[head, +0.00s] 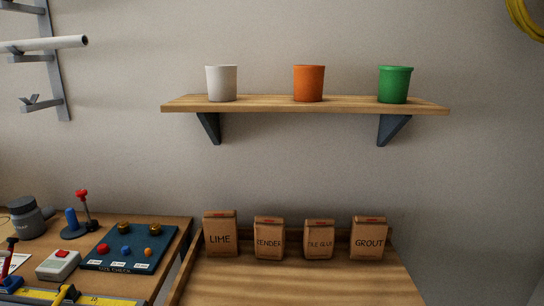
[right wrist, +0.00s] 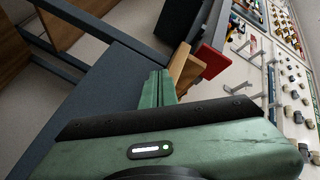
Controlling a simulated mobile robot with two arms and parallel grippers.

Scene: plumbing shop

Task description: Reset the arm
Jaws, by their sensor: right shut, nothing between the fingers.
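My right gripper (right wrist: 158,88) shows in the right wrist view as two green fingers close together, shut with nothing between them. Its green body fills the bottom of that view. A dark blue-grey flat surface lies behind the fingers. A wooden piece and a red piece are just beyond the fingertips; I cannot tell whether they are near or far. Neither gripper shows in the head view, and the left gripper is in no view.
In the head view a wall shelf (head: 250,105) holds a white pot (head: 221,84), an orange pot (head: 309,84) and a green pot (head: 395,85). Below, several bags, including the grout bag (head: 368,238), stand on a wooden bench (head: 300,285). A cluttered bench is at left.

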